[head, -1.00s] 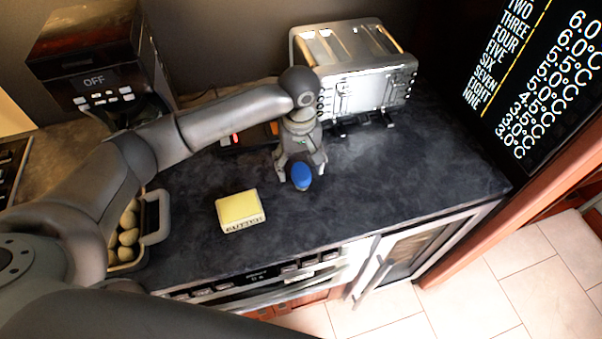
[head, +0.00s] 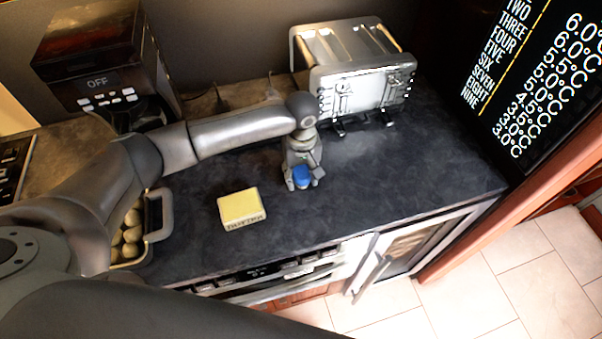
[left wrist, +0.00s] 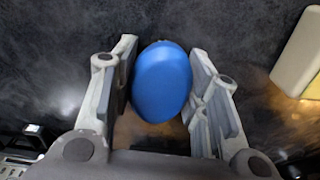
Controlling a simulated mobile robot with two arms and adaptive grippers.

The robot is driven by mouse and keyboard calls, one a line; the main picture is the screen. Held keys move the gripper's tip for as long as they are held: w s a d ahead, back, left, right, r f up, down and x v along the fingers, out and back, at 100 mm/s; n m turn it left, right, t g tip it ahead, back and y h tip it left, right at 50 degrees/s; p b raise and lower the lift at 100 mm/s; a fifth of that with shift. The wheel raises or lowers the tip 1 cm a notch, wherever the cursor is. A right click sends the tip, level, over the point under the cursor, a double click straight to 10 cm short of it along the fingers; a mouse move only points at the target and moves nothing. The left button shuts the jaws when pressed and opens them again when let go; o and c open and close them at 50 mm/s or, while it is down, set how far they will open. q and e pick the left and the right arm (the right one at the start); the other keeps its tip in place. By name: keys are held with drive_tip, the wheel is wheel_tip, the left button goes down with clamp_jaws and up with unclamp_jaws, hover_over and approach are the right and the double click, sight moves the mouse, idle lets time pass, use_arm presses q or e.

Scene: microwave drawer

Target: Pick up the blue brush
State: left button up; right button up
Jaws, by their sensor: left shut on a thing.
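The blue brush (head: 301,175) stands on the dark countertop (head: 380,190), in front of the silver toaster. In the left wrist view its rounded blue top (left wrist: 162,82) fills the space between the two fingers. My left gripper (head: 303,182) points down over it and is shut on it, a finger on each side. The lower part of the brush is hidden by the gripper. My right gripper is not in view.
A yellow butter block (head: 241,208) lies to the left of the gripper. A silver toaster (head: 358,80) stands behind it. A coffee machine (head: 100,70) and a handled container of roundish food (head: 153,212) are at left. The counter to the right is clear.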

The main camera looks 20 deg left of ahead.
use_arm(q)
drive_tip(key=shift+c, duration=1.2)
drive_tip(key=shift+r, duration=0.1)
drive_tip(key=shift+r+b, duration=0.5)
drive_tip(key=shift+r, duration=0.05)
drive_tip(key=s+a+r+b, duration=0.3)
drive_tip(key=s+r, duration=0.8)
drive_tip(key=s, duration=0.2)
drive_tip(key=shift+s+r, duration=0.35)
drive_tip(key=o, duration=0.4)
drive_tip(key=shift+c, duration=1.4)
